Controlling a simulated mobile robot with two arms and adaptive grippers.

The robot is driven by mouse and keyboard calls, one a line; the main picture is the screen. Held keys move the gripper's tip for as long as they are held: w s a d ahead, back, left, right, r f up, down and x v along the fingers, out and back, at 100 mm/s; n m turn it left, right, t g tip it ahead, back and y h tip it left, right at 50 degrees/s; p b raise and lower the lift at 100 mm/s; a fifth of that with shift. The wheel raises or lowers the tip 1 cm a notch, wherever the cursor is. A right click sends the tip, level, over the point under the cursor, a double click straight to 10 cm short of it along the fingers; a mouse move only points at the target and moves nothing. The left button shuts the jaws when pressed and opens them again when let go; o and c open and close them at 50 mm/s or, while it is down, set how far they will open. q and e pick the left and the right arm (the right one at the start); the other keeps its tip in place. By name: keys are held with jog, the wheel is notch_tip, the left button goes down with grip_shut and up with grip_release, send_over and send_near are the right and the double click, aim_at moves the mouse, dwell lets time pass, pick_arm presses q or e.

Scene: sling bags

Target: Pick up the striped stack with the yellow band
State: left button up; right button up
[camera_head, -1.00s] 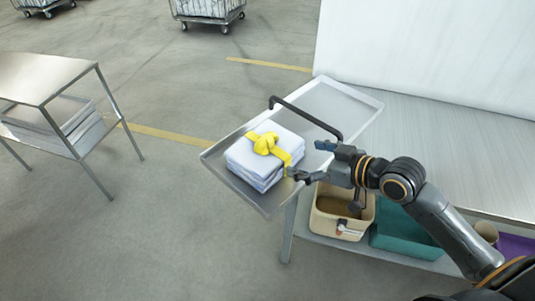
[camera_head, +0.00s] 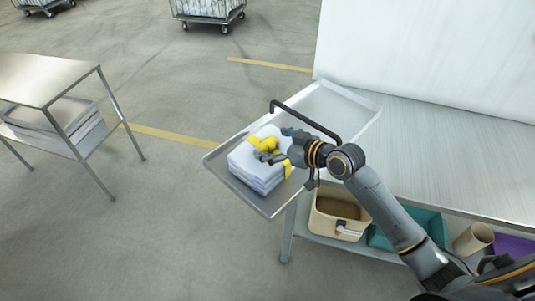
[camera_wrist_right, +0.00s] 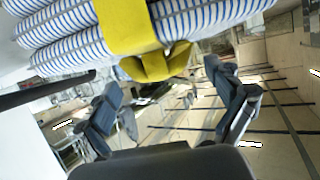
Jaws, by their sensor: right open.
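The folded striped stack (camera_head: 254,168) sits on the metal tray (camera_head: 222,167), tied with a yellow band (camera_head: 266,144) that is knotted on top. In the right wrist view the stack (camera_wrist_right: 70,28) shows blue and white stripes, with the yellow band (camera_wrist_right: 125,25) running across it. My right gripper (camera_head: 274,144) is at the top right of the stack, close to the knot. In the wrist view its two fingers (camera_wrist_right: 172,103) are spread with nothing between them, and the knot appears just beyond them. Contact cannot be told. My left gripper is not in view.
A black handle bar (camera_head: 305,118) arches over the tray behind the stack. The tray juts out from a metal bench (camera_head: 440,140). A beige bin (camera_head: 338,215) and a teal bin (camera_head: 425,222) stand on the shelf below. A metal cart (camera_head: 40,78) stands at left.

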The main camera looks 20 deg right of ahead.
jog(key=shift+x, duration=1.15)
jog(key=c, duration=1.7)
jog(key=shift+c, duration=1.1)
jog(key=shift+r, duration=0.15)
